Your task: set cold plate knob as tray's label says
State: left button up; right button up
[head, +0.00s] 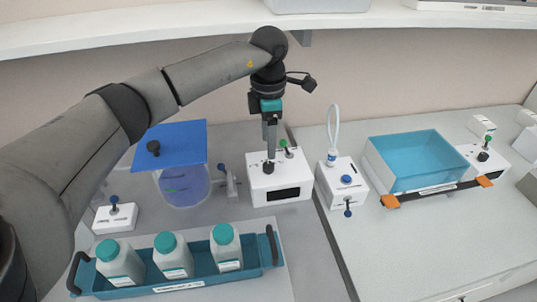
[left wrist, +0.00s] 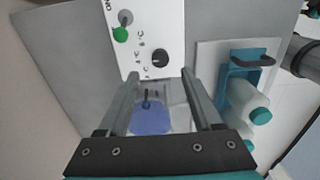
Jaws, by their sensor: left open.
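A white box (head: 281,183) with a dark front panel carries a black knob (head: 268,167) and a green-tipped switch (head: 287,153). In the left wrist view the black knob (left wrist: 160,58) has small °C marks beside it, too small to read fully. My left gripper (head: 270,155) points down over the knob. In the left wrist view my left gripper's fingers (left wrist: 161,74) are apart, with the knob just beyond and between their tips; contact is not visible. A blue tray (head: 260,262) holds three teal-capped bottles; its front label (head: 178,287) is unreadable. My right gripper is not seen.
A vessel with a blue lid (head: 180,140) and a small blue-switched box (head: 115,217) stand left. Right are a white box with a tube (head: 340,180), a blue-topped bath (head: 415,158) and another knobbed box (head: 485,158). A shelf (head: 150,20) runs above.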

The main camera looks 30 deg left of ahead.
pick_arm(q)
notch_tip(320, 180, up, 8)
jog(key=shift+r, duration=0.15)
dwell(0.6)
